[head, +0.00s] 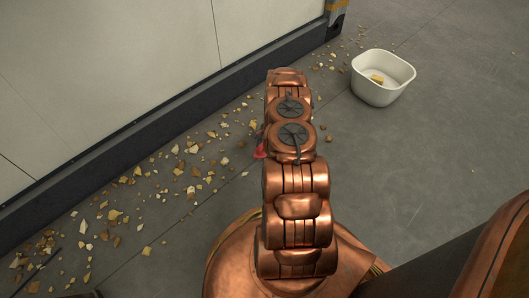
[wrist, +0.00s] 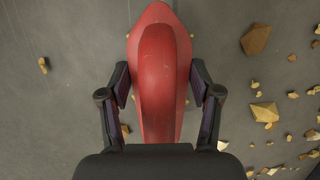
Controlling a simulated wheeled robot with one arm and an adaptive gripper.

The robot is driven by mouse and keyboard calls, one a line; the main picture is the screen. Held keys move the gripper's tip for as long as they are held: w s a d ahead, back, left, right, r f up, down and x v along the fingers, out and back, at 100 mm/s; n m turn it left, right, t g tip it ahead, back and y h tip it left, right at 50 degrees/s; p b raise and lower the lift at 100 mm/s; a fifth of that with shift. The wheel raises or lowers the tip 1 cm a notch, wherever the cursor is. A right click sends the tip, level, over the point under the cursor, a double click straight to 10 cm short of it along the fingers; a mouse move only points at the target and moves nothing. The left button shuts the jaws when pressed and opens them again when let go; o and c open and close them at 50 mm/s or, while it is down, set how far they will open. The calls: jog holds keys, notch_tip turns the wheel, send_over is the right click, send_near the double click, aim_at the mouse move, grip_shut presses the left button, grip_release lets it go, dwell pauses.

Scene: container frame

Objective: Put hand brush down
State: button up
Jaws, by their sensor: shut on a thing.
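The hand brush (wrist: 158,75) is red and fills the middle of the wrist view, its long axis running up the picture. My gripper (wrist: 160,88) has one finger on each side of it and is shut on it. The lower end of the brush is hidden behind the gripper body. In the head view only a small red part of the brush (head: 260,151) shows beside my arm, which hides the rest and the gripper. I cannot tell whether the brush touches the floor.
Yellow and brown crumbs (head: 190,170) lie scattered on the grey floor (head: 430,130) along the wall (head: 100,70) and its dark base. A white tub (head: 382,92) with a yellowish piece inside stands at the upper right. The floor around the tub and to the right is mostly clear.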

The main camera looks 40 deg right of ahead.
jog(key=shift+w+d, duration=0.1)
jog(key=shift+w, duration=0.15)
jog(key=shift+f+b, duration=0.3)
jog(key=shift+f, duration=0.05)
notch_tip(320, 180, down, 3)
jog(key=shift+f+b, duration=0.1)
jog(key=shift+b, duration=0.65)
jog(key=o, duration=1.5)
